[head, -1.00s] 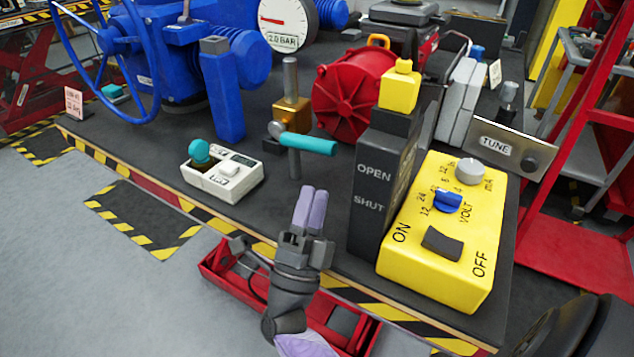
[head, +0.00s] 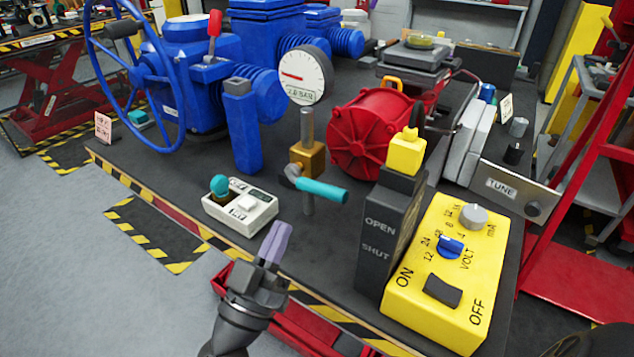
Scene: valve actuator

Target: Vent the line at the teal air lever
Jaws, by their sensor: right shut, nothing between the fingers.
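The teal air lever (head: 322,191) sticks out to the right from a grey pivot on a vertical pipe with a brass block (head: 306,160). The lever lies nearly level, tilted slightly down to the right. My right gripper (head: 277,240) is below and left of the lever, in front of the bench edge. Its two purple fingers are together, with nothing between them, and point up. It is apart from the lever. My left gripper does not show.
A white box with a teal knob (head: 240,207) sits left of the pipe. A dark OPEN/SHUT block (head: 380,236) and a yellow control box (head: 450,272) stand right. Behind are a red round housing (head: 365,135) and a blue valve with a handwheel (head: 180,95).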

